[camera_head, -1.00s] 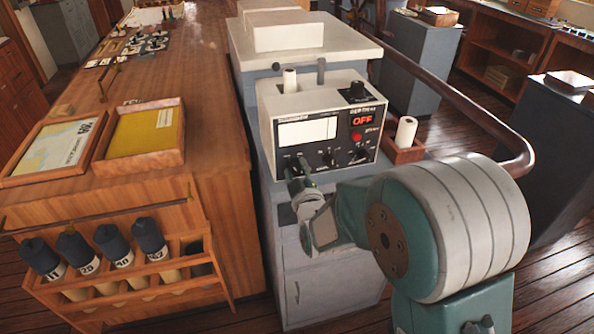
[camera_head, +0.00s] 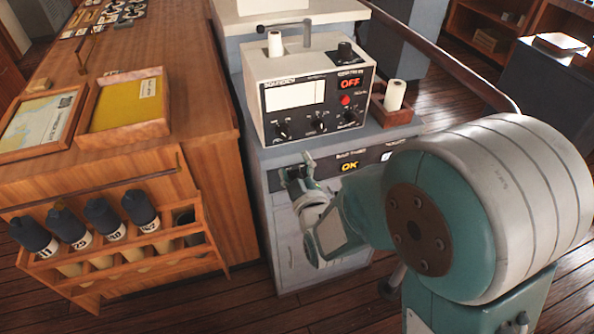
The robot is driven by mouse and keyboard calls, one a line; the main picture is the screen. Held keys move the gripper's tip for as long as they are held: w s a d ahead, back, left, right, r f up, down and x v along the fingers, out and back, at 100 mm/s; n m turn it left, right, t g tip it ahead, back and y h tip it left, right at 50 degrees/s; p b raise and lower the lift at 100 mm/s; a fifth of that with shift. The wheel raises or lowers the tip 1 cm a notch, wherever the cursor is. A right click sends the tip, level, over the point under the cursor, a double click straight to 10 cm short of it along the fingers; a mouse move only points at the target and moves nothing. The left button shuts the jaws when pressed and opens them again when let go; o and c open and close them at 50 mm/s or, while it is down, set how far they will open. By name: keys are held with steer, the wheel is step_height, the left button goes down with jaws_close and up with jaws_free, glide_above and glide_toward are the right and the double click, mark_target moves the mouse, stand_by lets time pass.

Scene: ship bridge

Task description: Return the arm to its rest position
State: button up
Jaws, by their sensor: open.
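My arm reaches in from the lower right, its large teal and white shoulder nearest the camera. My gripper (camera_head: 297,168) is open and seems empty. It shows small, below the front edge of the counter and in front of the grey cabinet (camera_head: 288,225). Whether it touches the cabinet panel cannot be told. The forearm hides part of the cabinet front.
A depth sounder (camera_head: 288,97) reading "OFF" stands on the cabinet just above my gripper. A paper roll (camera_head: 395,95) sits in a wooden holder. A wooden chart table (camera_head: 200,62) with a bottle rack (camera_head: 60,265) is at left. A handrail (camera_head: 440,60) runs behind.

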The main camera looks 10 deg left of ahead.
steer(key=shift+v, duration=1)
steer(key=d+r+m+g+h, duration=0.45)
steer(key=d+m+h, duration=0.2)
steer(key=d, duration=0.75)
steer(key=s+d+r+m+g+h, duration=0.1)
steer(key=s+d+m+g, duration=0.2)
steer(key=s+d, duration=0.3)
steer(key=s+d+r+m+g+h, duration=0.1)
steer(key=s+d+r+m+g, duration=0.1)
steer(key=s+d, duration=0.4)
steer(key=s+m+g, duration=0.1)
steer(key=s+m, duration=0.1)
steer(key=s, duration=0.3)
steer(key=shift+d+r+h, duration=0.3)
steer(key=shift+r+h, duration=0.05)
steer(key=shift+s+m, duration=0.1)
steer(key=shift+m, duration=0.15)
